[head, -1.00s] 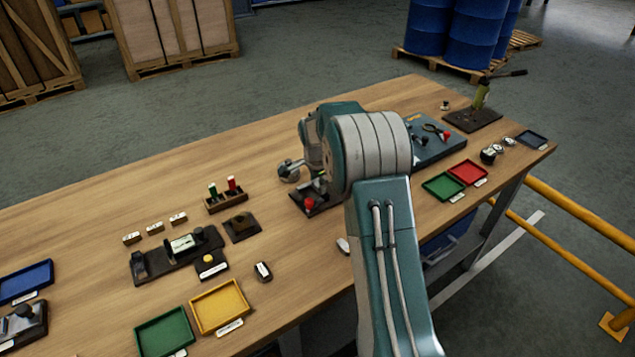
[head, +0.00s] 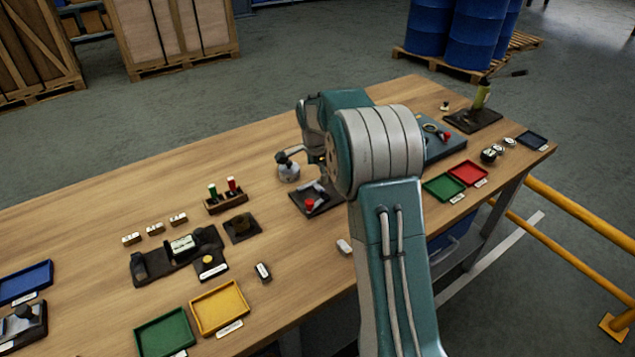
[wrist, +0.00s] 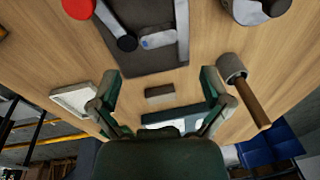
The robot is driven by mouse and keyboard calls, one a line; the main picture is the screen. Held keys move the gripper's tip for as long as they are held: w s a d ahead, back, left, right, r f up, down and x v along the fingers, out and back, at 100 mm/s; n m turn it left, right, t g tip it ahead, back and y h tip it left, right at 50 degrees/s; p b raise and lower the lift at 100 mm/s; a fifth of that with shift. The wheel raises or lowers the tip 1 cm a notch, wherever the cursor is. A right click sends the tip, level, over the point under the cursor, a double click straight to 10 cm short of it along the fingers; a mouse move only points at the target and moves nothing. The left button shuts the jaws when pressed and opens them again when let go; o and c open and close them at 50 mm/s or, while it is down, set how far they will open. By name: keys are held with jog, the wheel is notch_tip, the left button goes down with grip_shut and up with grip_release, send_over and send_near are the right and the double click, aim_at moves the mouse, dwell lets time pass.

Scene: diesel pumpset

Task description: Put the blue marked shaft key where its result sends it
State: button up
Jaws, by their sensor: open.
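My gripper (wrist: 160,95) is open, its two green fingers spread wide over the table in the wrist view. A small dark grey block (wrist: 160,91) lies on the wood between the fingers, apart from both. Above it in the picture, a small grey piece with a bluish face (wrist: 158,40) lies on a dark fixture plate (wrist: 150,62), beside a black-knobbed lever (wrist: 127,43). It may be the blue marked shaft key, but I cannot tell for certain.
A red knob (wrist: 78,8) and a wooden-handled tool (wrist: 245,90) flank the gripper area. Green (head: 445,188) and red (head: 468,173) trays lie right; yellow (head: 219,308), another green (head: 165,333) and blue (head: 25,281) trays lie left.

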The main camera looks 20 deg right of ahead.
jog(key=s+a+r+n+t, duration=0.1)
jog(key=s+a+r+n, duration=0.15)
jog(key=r, duration=0.45)
jog(key=s+a+r+n, duration=0.1)
jog(key=s+r, duration=0.3)
jog(key=r, duration=0.2)
jog(key=s+a+r+n+t, duration=0.1)
jog(key=s+a+r+n, duration=0.1)
jog(key=s, duration=0.3)
jog(key=s+a+r+n, duration=0.2)
jog(key=s+r+n, duration=0.1)
jog(key=s, duration=0.3)
jog(key=s+a+f+n+t, duration=0.1)
jog(key=s+n, duration=0.3)
jog(key=s, duration=0.5)
jog(key=s+a+f+n+t+y, duration=0.1)
jog(key=s+a+f+n, duration=0.1)
jog(key=s, duration=0.7)
jog(key=a+n, duration=0.1)
jog(key=n, duration=0.1)
jog(key=shift+s+a+n, duration=0.35)
jog(key=shift+s, duration=0.05)
